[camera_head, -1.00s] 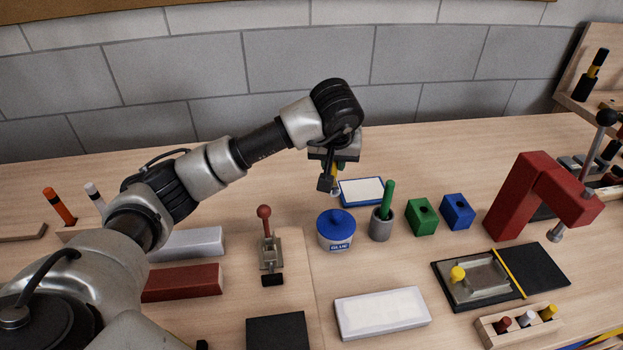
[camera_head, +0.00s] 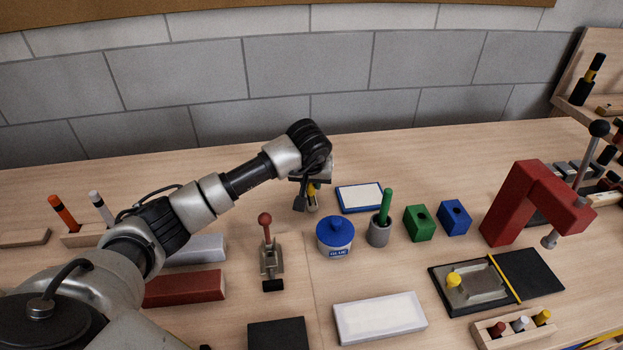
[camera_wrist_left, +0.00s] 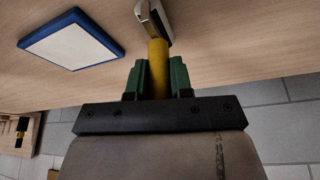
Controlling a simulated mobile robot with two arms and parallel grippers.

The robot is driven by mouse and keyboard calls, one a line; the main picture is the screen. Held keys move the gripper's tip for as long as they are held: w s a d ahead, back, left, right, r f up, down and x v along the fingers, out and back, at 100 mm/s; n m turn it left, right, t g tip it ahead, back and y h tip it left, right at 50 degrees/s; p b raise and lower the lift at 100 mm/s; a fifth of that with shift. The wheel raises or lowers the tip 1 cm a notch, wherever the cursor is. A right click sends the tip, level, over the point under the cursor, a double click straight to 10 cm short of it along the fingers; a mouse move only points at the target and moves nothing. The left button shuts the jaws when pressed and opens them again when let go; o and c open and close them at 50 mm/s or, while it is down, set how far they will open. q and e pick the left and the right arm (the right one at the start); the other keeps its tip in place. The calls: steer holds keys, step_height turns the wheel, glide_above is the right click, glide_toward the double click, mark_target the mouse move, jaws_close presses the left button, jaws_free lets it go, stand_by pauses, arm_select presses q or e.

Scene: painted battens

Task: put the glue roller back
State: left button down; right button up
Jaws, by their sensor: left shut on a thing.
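My left gripper (camera_head: 307,190) is shut on the yellow handle of the glue roller (camera_head: 311,199). In the left wrist view the yellow handle (camera_wrist_left: 158,58) stands between the green fingers (camera_wrist_left: 158,80), with the grey roller head (camera_wrist_left: 155,18) beyond them. The roller is left of the blue-rimmed tray with a white surface (camera_head: 338,198), apart from it. The tray also shows in the left wrist view (camera_wrist_left: 40,35). I cannot tell whether the roller head touches the table. The gripper partly hides the roller in the head view. My right gripper is not in view.
A blue-lidded glue pot (camera_head: 335,238) stands in front of the gripper. A grey cup with a green stick (camera_head: 379,232), a green block (camera_head: 419,223) and a blue block (camera_head: 455,217) stand to the right. A red-knobbed clamp (camera_head: 270,260) is front left. Bare table lies behind.

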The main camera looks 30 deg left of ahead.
arm_select(q)
steer(key=shift+f, duration=0.1)
steer(key=c, duration=1)
jaws_free()
steer(key=shift+r, duration=0.25)
steer(key=b+v, duration=0.1)
steer(key=v, duration=1)
steer(key=shift+s+r, duration=0.2)
steer(key=shift+r, duration=0.2)
